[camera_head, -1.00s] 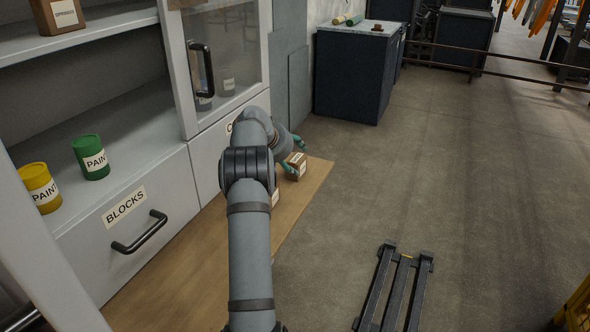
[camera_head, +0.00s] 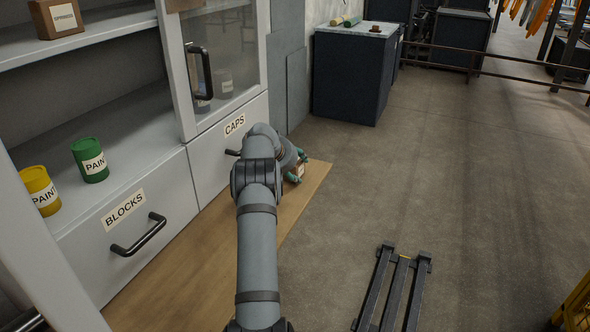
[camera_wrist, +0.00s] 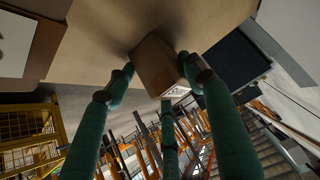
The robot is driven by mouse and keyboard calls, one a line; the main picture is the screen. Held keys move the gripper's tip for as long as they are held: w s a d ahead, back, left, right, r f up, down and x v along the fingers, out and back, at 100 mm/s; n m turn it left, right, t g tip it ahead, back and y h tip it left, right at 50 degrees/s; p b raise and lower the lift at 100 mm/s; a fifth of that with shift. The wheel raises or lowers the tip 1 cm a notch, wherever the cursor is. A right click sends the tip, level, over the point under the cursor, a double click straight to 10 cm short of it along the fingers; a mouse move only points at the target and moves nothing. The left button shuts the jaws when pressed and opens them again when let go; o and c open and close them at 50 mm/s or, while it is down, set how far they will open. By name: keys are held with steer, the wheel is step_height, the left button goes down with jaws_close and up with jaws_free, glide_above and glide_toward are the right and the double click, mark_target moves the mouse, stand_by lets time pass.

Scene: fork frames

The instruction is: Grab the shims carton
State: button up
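A small brown carton (camera_wrist: 155,64) is between the green fingers of my gripper (camera_wrist: 157,64) in the wrist view, against the wooden board. One finger is at its left side, one at its right, and a third is below it in the picture. The side fingertips are very near or touching it; I cannot tell whether they grip. In the head view my gripper (camera_head: 298,166) is low over the board's far end, and the carton (camera_head: 298,174) shows only in part. Its label is not readable, so I cannot confirm that it says shims.
The wooden board (camera_head: 185,275) runs along the cabinet with drawers marked BLOCKS (camera_head: 124,207) and CAPS (camera_head: 234,125). Green (camera_head: 89,158) and yellow (camera_head: 40,190) paint cans and another carton (camera_head: 55,18) stand on shelves. A dark cabinet (camera_head: 352,75) is beyond. Floor to the right is mostly clear.

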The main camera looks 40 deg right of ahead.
steer(key=c, duration=0.7)
steer(key=shift+c, duration=0.5)
steer(key=shift+r, duration=0.15)
